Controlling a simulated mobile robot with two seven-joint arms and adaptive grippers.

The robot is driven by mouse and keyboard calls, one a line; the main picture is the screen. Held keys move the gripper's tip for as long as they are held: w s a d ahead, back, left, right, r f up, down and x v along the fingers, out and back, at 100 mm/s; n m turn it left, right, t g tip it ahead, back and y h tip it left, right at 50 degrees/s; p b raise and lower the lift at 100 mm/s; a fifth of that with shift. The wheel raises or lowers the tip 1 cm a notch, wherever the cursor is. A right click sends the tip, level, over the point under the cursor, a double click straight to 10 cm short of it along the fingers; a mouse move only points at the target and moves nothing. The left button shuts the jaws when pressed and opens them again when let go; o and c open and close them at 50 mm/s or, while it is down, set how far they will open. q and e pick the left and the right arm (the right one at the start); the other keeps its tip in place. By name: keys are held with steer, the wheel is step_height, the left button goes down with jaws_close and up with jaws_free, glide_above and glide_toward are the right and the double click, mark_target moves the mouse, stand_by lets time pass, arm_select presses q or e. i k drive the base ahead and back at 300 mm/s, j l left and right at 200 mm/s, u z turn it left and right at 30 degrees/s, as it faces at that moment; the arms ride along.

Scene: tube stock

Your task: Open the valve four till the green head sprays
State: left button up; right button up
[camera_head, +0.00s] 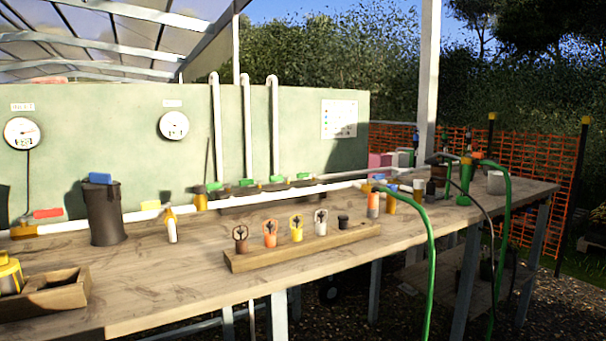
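Along the white pipe on the wooden bench, several valves with green handles sit in a row. They are a left one (215,186), a second (246,182), a third (277,178) and a right one (303,176). I cannot read any numbers on them, so which is valve four is unclear. A green upright fitting (465,181), possibly the green head, stands at the bench's right end, with no visible water. Neither of my grippers is in view.
A wooden rack (300,248) holds brown, orange, yellow and grey heads and a black piece. A dark cylinder (105,215) with a blue top stands at left. A green hose (428,250) hangs over the front edge. Two gauges (174,125) and (23,133) hang behind.

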mark_target(304, 174)
steer(key=i+l, duration=1.2)
